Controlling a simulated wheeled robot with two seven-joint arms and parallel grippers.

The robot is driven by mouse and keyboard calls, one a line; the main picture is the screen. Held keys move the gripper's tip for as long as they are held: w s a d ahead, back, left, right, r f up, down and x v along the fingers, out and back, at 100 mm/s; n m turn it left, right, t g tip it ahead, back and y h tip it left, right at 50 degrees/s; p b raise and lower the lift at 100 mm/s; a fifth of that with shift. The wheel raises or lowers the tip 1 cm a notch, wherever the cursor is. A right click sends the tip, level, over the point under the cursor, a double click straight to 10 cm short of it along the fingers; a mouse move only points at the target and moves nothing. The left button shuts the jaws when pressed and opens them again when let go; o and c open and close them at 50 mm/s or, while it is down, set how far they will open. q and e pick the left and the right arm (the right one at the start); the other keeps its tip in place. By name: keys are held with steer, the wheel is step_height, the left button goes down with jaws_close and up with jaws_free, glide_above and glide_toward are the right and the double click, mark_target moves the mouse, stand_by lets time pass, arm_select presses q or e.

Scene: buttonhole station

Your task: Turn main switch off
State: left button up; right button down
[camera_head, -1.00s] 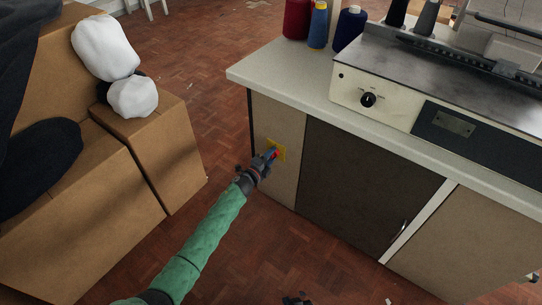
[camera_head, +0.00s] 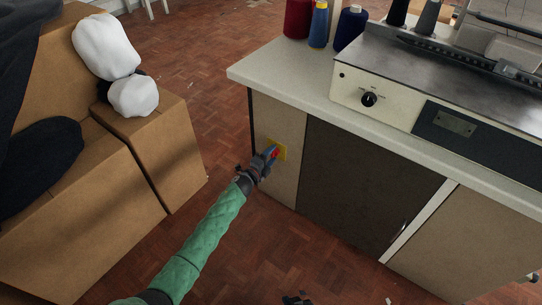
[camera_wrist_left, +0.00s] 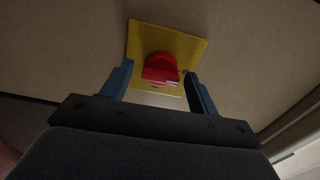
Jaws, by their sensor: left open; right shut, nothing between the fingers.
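The main switch is a red rotary knob (camera_wrist_left: 161,68) on a yellow plate (camera_wrist_left: 185,45), fixed to the cabinet's narrow side panel. In the left wrist view my left gripper (camera_wrist_left: 158,88) is open, with one blue finger on each side of the knob. I see gaps between the fingers and the knob. My right gripper (camera_head: 296,299) shows only as a dark tip at the bottom edge of the head view.
The cabinet (camera_head: 272,115) carries a pale worktop (camera_head: 270,68) with thread cones (camera_head: 318,25) and a machine with a black dial (camera_head: 368,99). Cardboard boxes (camera_head: 150,150) with white bundles stand at the left. Parquet floor (camera_head: 215,90) lies free between them.

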arm_select(q)
steer(key=v, duration=0.7)
steer(key=shift+s+a, duration=0.15)
steer(key=shift+a, duration=0.05)
